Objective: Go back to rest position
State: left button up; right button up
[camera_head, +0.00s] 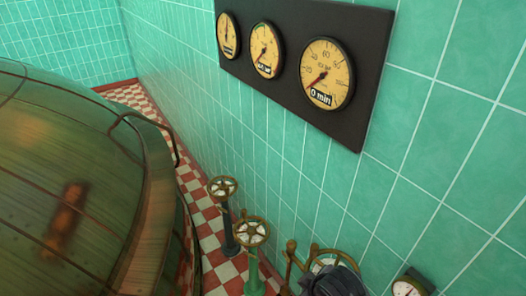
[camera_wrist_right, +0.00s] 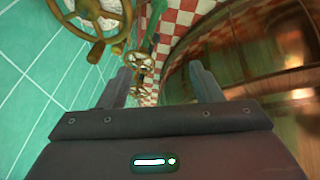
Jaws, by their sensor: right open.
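My right gripper (camera_wrist_right: 160,72) is open in the right wrist view, with its two fingers wide apart and nothing between them. A dark part at the bottom of the head view, beside a brass handwheel (camera_head: 318,252), looks like the end of my right arm and partly hides that wheel. In the right wrist view a large brass handwheel (camera_wrist_right: 97,40) is at the upper left, clear of the fingers. A smaller handwheel (camera_wrist_right: 139,62) shows beyond the gap between the fingers. My left gripper is in neither view.
A big copper kettle (camera_head: 60,190) fills the left of the head view, and its shiny side (camera_wrist_right: 250,50) is right of the gripper. Two handwheels on posts (camera_head: 222,188) (camera_head: 252,232) stand by the tiled wall (camera_head: 430,130). A dark gauge panel (camera_head: 285,95) hangs above.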

jog(key=s+d+r+m+g+h, duration=0.1)
jog(key=s+d+r+m, duration=0.3)
jog(key=s+d+m, duration=0.4)
notch_tip(320, 180, down, 36)
jog(key=s+g+b, duration=0.1)
jog(key=g+b, duration=0.1)
jog(key=b, duration=0.6)
jog(key=s+d+f+b, duration=0.2)
jog(key=s+f+b, duration=0.1)
jog(key=s+f, duration=0.7)
jog(key=s+d+f+n+b, duration=0.1)
jog(key=s+d+f+b, duration=0.1)
jog(key=s+f, duration=0.8)
notch_tip(320, 180, down, 7)
jog(key=shift+s+r+g+b, duration=0.1)
jog(key=shift+s+g+b, duration=0.3)
jog(key=shift+b, duration=0.35)
jog(key=shift+d, duration=0.1)
